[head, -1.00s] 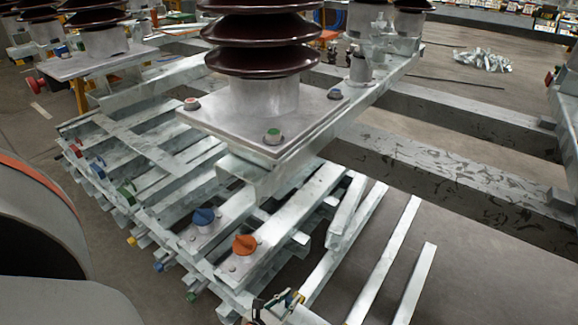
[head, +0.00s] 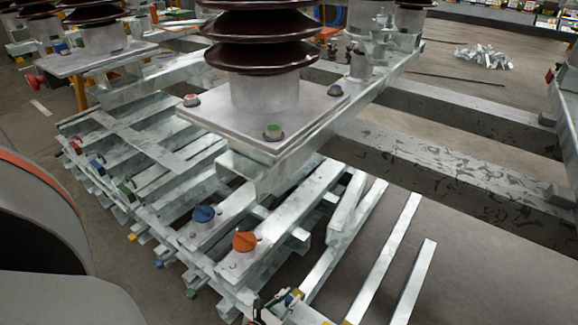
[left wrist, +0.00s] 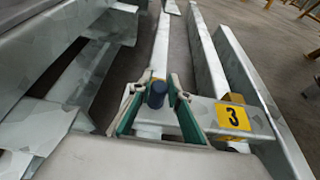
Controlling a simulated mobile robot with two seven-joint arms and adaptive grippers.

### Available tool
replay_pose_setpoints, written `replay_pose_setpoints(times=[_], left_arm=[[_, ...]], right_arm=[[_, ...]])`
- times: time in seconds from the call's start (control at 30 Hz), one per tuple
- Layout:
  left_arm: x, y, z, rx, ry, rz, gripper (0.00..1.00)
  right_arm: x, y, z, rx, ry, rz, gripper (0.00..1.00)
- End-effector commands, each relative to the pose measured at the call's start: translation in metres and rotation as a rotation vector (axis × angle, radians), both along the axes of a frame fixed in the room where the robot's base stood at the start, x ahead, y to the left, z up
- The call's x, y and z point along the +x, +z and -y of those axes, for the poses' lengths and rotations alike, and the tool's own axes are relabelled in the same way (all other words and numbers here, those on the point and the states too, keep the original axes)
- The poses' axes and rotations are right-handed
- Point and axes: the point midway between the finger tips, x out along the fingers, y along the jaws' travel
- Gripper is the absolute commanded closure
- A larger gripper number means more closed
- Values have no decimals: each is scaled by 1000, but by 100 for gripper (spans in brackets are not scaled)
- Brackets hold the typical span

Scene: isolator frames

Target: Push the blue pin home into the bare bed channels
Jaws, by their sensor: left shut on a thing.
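My left gripper (head: 278,304) is at the bottom edge of the head view, by the near ends of the bare bed channels (head: 384,258). In the left wrist view its green-padded fingers (left wrist: 157,108) are shut on the blue pin (left wrist: 156,94), whose round dark-blue head stands up between them. The pin is over a pale channel (left wrist: 205,65) region; its lower end is hidden, so I cannot tell how deep it sits. A yellow plate marked 3 (left wrist: 233,118) is right of the fingers. My right gripper is not in view.
An orange knob (head: 244,241) and a blue knob (head: 204,214) stand on the stacked channels to the left. A mounting plate (head: 262,118) with a brown ribbed insulator (head: 262,55) overhangs the bed. Grey beams (head: 450,175) cross behind. Floor is open at right.

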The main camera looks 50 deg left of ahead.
Motion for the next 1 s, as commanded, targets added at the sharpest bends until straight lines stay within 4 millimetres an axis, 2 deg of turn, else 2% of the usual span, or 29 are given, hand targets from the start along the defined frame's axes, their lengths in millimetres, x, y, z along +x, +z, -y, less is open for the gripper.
replay_pose_setpoints(times=[0.33,0.37,0.4,0.43,0.8,1.0], left_arm=[[1,-7,-1,1,0,1,100],[0,-7,-1,0,0,2,77],[0,-7,-1,0,0,2,67],[0,-7,-1,0,0,2,63],[-2,-7,0,0,0,0,63],[-19,-1,4,-1,0,-1,63]], right_arm=[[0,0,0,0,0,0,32],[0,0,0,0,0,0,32],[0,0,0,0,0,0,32],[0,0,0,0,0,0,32],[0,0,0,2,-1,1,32],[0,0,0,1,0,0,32]])
